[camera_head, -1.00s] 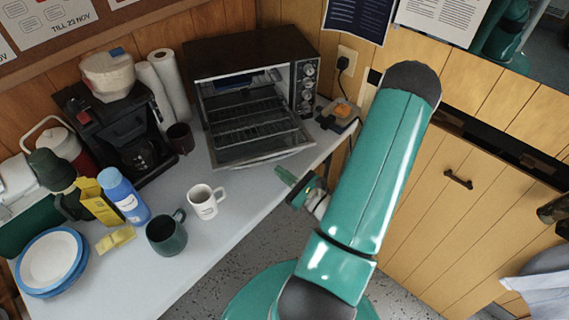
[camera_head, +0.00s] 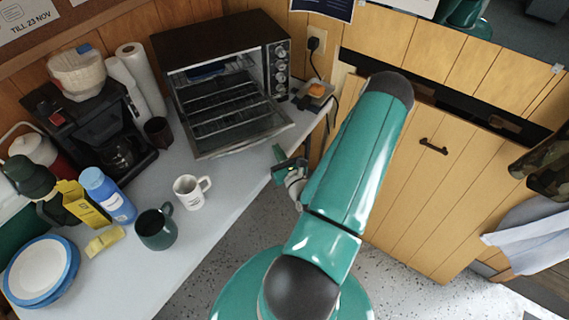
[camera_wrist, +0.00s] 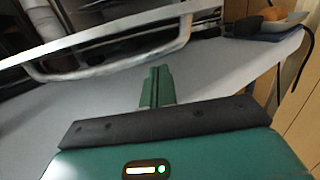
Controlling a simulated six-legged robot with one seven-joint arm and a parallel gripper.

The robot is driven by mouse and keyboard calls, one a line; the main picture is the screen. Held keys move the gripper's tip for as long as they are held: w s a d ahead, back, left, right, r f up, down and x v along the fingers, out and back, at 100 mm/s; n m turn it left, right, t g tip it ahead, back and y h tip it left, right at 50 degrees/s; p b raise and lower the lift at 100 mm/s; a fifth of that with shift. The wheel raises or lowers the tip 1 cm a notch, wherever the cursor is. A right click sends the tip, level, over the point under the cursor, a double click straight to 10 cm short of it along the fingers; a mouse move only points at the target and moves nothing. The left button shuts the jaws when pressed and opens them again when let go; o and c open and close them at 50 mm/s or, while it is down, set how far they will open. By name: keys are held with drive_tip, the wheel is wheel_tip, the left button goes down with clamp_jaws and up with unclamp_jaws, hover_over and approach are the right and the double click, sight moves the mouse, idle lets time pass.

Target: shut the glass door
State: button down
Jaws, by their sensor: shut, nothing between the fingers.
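The toaster oven stands at the back of the counter, and its glass door (camera_head: 242,143) hangs open, folded down towards the counter's front. Wire racks show inside the oven (camera_head: 222,42). In the wrist view the door's edge and its pale handle bar (camera_wrist: 115,66) cross the upper left, beyond my fingertips. My gripper (camera_head: 279,152) is at the counter's front edge, just right of and in front of the door's near right corner. In the wrist view my gripper (camera_wrist: 157,77) has its green fingers together with nothing between them. I see no clear contact with the door.
A white mug (camera_head: 190,192) and a dark green mug (camera_head: 155,229) stand on the counter in front of the oven. A coffee maker (camera_head: 95,130) is to the left. A small plate with food (camera_head: 316,90) lies right of the oven, near a cable.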

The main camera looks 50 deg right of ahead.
drive_tip(key=shift+w+d+r, duration=0.1)
drive_tip(key=shift+w+r, duration=0.15)
drive_tip(key=shift+r, duration=0.8)
drive_tip(key=shift+w+d+r, duration=0.1)
drive_tip(key=shift+w+r, duration=0.15)
drive_tip(key=shift+r, duration=0.75)
drive_tip(key=shift+r, duration=0.25)
